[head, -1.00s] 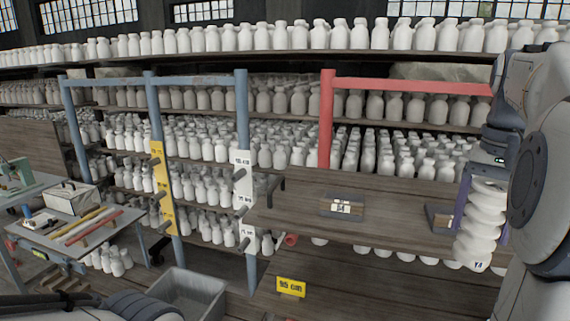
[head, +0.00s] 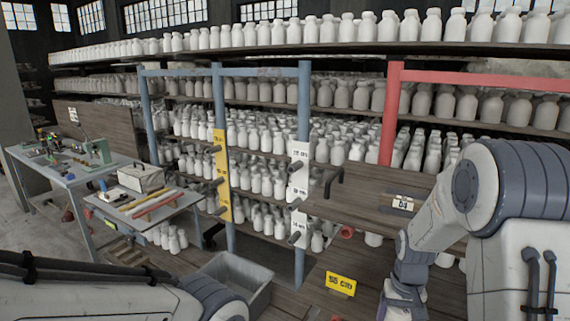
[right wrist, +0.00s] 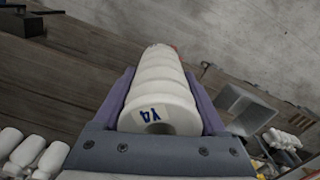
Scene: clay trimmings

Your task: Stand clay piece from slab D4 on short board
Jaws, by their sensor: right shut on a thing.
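The clay piece (right wrist: 160,90) is a white, ribbed, stacked-looking form with "Y4" written on its near end. In the right wrist view my right gripper (right wrist: 160,72) is shut on it, with a purple finger along each side. In the head view my right arm reaches down at the right, and the held piece is not visible there. A wooden slab (head: 362,188) carries a small label plate (head: 402,203) that seems to start with "D"; its digit is unclear. A lower board bears a yellow "55 cm" sign (head: 341,283). My left gripper is out of view.
Blue posts (head: 220,150) and a red frame (head: 389,110) stand before shelves full of white bottles. A grey bin (head: 236,280) stands below, also in the right wrist view (right wrist: 245,108). A side table (head: 135,212) holds a box and coloured bars.

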